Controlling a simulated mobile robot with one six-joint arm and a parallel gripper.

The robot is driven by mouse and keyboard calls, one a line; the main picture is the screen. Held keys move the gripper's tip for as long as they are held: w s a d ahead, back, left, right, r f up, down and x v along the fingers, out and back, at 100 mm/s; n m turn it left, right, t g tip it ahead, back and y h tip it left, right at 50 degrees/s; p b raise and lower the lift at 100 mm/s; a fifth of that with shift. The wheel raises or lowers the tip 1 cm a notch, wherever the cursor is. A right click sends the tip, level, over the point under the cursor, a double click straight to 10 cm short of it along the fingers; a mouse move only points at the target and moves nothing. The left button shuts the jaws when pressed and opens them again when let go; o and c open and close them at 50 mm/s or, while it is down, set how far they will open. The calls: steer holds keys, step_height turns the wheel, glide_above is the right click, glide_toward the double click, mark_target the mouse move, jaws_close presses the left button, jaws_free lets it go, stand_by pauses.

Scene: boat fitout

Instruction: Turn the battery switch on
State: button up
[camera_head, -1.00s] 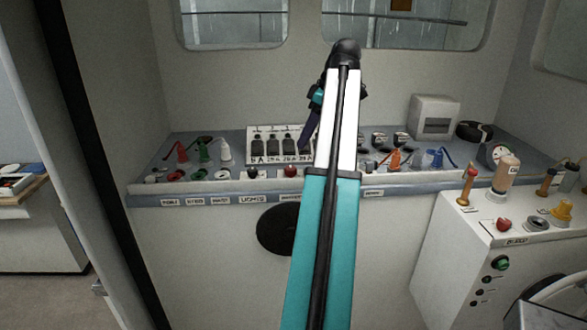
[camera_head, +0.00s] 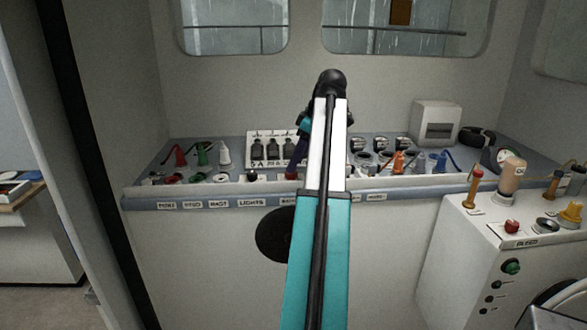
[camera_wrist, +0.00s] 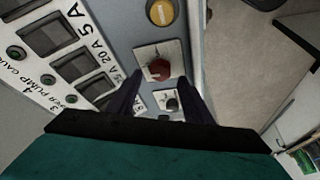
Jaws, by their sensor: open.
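The battery switch looks to be the red knob (camera_head: 291,176) on a pale square plate near the console's front edge, above a partly hidden label starting "BAT" (camera_head: 289,201). In the wrist view the red knob (camera_wrist: 159,69) sits just beyond and between my two dark fingertips. My gripper (camera_wrist: 158,98) is open and empty, pointing down at the console. In the head view my gripper (camera_head: 297,158) is right above the red knob, partly hidden by my arm. I cannot tell whether the fingers touch the knob.
A breaker panel (camera_head: 263,135) stands close behind the red knob. A black knob (camera_wrist: 172,103) on its own plate and a yellow knob (camera_wrist: 161,12) flank it in the wrist view. Red, green and white levers (camera_head: 202,156) stand at left; orange and blue ones at right.

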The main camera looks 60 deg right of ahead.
steer(key=shift+x, duration=1.55)
steer(key=c, duration=1.1)
